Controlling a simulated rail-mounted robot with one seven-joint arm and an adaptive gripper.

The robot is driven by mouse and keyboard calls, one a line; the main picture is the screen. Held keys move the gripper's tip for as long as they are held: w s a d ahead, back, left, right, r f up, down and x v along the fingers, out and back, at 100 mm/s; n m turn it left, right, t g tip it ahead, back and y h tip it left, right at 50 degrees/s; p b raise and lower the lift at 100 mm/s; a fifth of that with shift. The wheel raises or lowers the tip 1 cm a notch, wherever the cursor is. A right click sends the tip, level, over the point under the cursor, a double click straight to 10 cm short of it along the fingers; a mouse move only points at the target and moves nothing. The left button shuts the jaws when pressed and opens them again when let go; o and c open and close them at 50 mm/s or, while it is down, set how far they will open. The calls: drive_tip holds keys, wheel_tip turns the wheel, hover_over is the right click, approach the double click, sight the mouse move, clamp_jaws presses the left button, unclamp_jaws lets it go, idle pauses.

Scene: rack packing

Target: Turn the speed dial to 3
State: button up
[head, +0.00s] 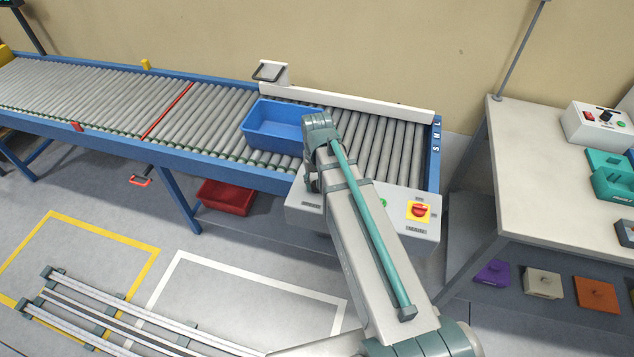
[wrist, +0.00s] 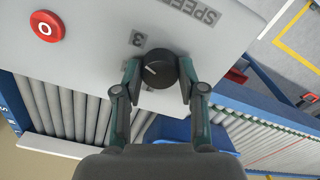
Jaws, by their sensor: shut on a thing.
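The black speed dial (wrist: 162,72) sits on the light grey control panel (wrist: 95,62) in the wrist view, below the upside-down SPEED label (wrist: 188,9). My gripper (wrist: 158,78) has one finger on each side of the dial and is shut on it. The dial's white mark points to the left and slightly up. The figure 3 (wrist: 138,39) is printed up and left of the dial. Other figures are partly covered by the left finger. In the head view my arm hides the dial on the control box (head: 392,222).
A round red button (wrist: 47,27) is on the same panel. A blue bin (head: 250,136) sits on the roller conveyor (head: 100,98) behind. A workbench (head: 530,160) stands at the right.

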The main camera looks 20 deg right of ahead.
drive_tip(key=shift+m, duration=0.6)
drive_tip(key=o, duration=1.1)
drive_tip(key=shift+o, duration=0.2)
drive_tip(key=shift+r, duration=0.1)
wheel_tip(320, 180, up, 12)
idle(0.3)
